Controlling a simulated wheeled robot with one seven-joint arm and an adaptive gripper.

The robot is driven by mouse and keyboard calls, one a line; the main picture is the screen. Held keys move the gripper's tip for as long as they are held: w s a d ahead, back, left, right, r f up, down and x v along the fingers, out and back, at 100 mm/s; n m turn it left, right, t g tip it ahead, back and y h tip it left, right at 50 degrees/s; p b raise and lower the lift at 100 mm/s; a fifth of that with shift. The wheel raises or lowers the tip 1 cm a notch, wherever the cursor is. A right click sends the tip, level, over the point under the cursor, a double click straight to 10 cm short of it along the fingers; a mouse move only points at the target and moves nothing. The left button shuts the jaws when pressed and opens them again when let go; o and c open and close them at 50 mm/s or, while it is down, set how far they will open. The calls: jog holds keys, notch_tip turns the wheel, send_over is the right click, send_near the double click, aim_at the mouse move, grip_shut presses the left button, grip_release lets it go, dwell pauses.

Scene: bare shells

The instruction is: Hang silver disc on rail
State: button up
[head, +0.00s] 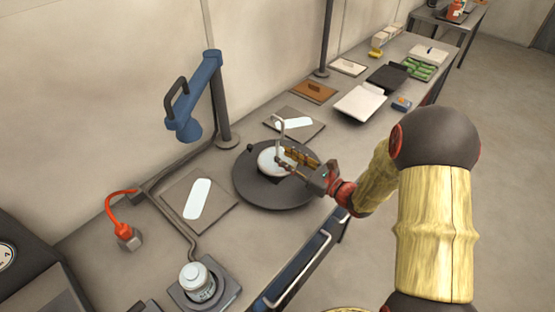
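A pale silver disc (267,161) with an upright hooked stem lies on a dark round plate (248,191) in the middle of the bench. My gripper (284,159) reaches in from the right, low over the disc's right side and close to the foot of the stem. Its fingers hide part of the disc. I cannot tell whether they touch the stem or hold it. A pale metal rail (298,273) runs along the bench's front edge, below and right of the plate, with nothing seen hanging on it.
A blue lamp-like fixture (193,100) on a post stands behind the plate. A white-lidded jar (197,282) is at the front left, near an orange cable (121,211). Flat boards and trays (361,103) lie farther along the bench. The floor at right is clear.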

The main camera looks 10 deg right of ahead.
jog(key=shift+x, duration=1.45)
jog(key=c, duration=0.4)
jog(key=c, duration=0.3)
grip_shut()
notch_tip(320, 180, up, 12)
jog(key=p, duration=0.8)
jog(key=shift+r, duration=0.1)
